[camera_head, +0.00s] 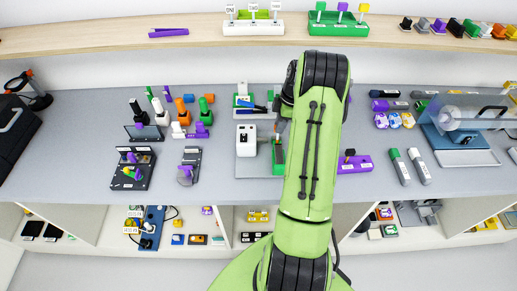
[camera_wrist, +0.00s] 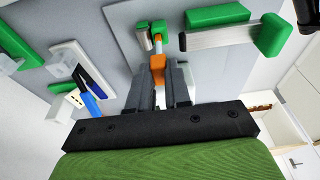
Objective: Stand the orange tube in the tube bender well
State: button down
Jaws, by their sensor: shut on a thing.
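In the wrist view my gripper (camera_wrist: 159,95) is shut on an orange tube (camera_wrist: 157,62), which sticks out beyond the fingertips. Its far end reaches close to a green block (camera_wrist: 159,27) and a short silver cylinder (camera_wrist: 143,36) on a grey plate. I cannot tell whether the tube touches them or stands in a well.
A white machine (camera_head: 246,138) stands left of the arm on the bench. A blue-handled tool (camera_wrist: 92,85) lies near the gripper in the wrist view. A purple block (camera_head: 355,164) and two marker-like sticks (camera_head: 400,167) are on the right. Bare bench (camera_head: 75,120) shows at the left.

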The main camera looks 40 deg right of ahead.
jog(key=shift+b+x, duration=0.7)
jog(key=shift+x, duration=0.2)
jog(key=shift+s+d, duration=0.1)
jog(key=shift+d, duration=0.05)
jog(key=c, duration=1)
grip_release()
jog(key=shift+r, duration=0.1)
jog(key=p+v, duration=0.1)
jog(key=v, duration=1.4)
jog(key=shift+r+p, duration=0.3)
jog(key=shift+d, duration=0.1)
